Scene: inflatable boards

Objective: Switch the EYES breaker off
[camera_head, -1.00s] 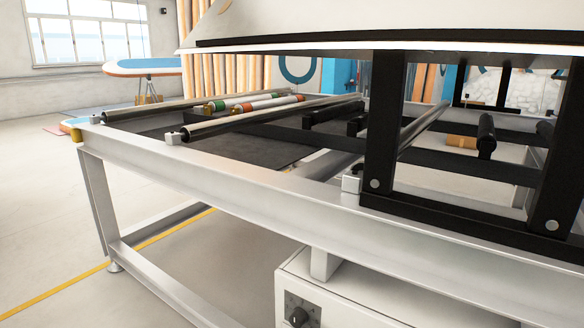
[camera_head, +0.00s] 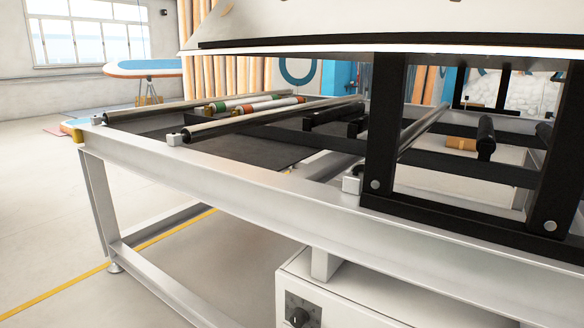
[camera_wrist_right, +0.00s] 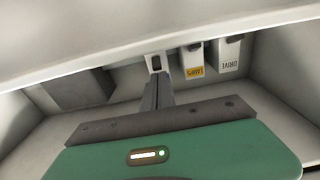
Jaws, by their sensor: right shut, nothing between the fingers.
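In the right wrist view a row of breakers sits inside a pale box. One breaker (camera_wrist_right: 157,62) is right at the tips of my right gripper (camera_wrist_right: 156,78); the fingers cover the place below it, so its label is hidden. I cannot tell whether the tips touch it. To its right is a breaker with a yellow label (camera_wrist_right: 195,72) that seems to read LAMPS, then one with a white label (camera_wrist_right: 229,66) reading DRIVE. No EYES label shows. My right gripper is shut with nothing in it. My left gripper is not in view.
A pale edge of the box (camera_wrist_right: 130,48) runs just above the breakers, and a grey block (camera_wrist_right: 78,90) stands to their left. The head view shows a metal frame (camera_head: 240,195) with rollers and a white control box (camera_head: 345,305) with a black knob below it.

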